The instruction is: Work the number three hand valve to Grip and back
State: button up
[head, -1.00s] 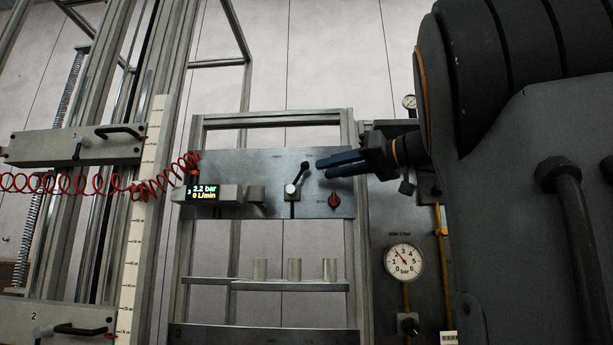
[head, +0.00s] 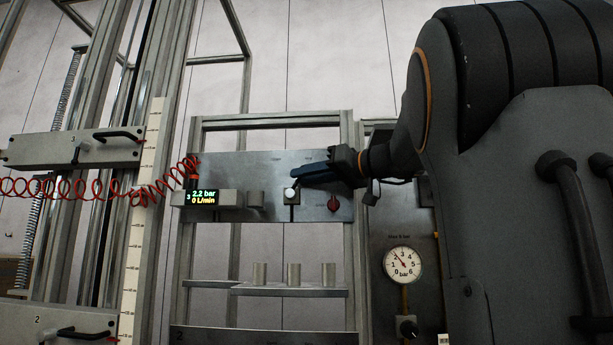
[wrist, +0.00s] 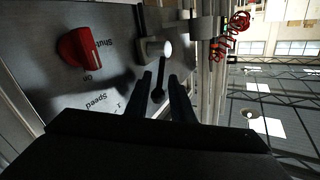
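The hand valve (head: 291,195) sits on the grey metal panel (head: 270,168), a pale round hub with a black lever. In the head view my gripper (head: 298,177) reaches in from the right and covers the lever's end. In the wrist view the lever (wrist: 158,92) with its dark knob shows between my two fingertips (wrist: 160,76), nearer the left one. The fingers are apart and not visibly pressed on it. A small display (head: 203,196) left of the valve reads 2.2 bar and 0 L/min, with a 3 beside it.
A red knob (head: 334,203) sits right of the valve, close below my gripper. A pressure gauge (head: 402,264) is lower right. Several metal cylinders (head: 294,274) stand on a shelf below. A red coiled hose (head: 100,187) runs left.

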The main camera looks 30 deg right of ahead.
grip_shut()
jog(key=shift+s+r, duration=0.1)
jog(key=shift+r, duration=0.2)
dwell(0.9)
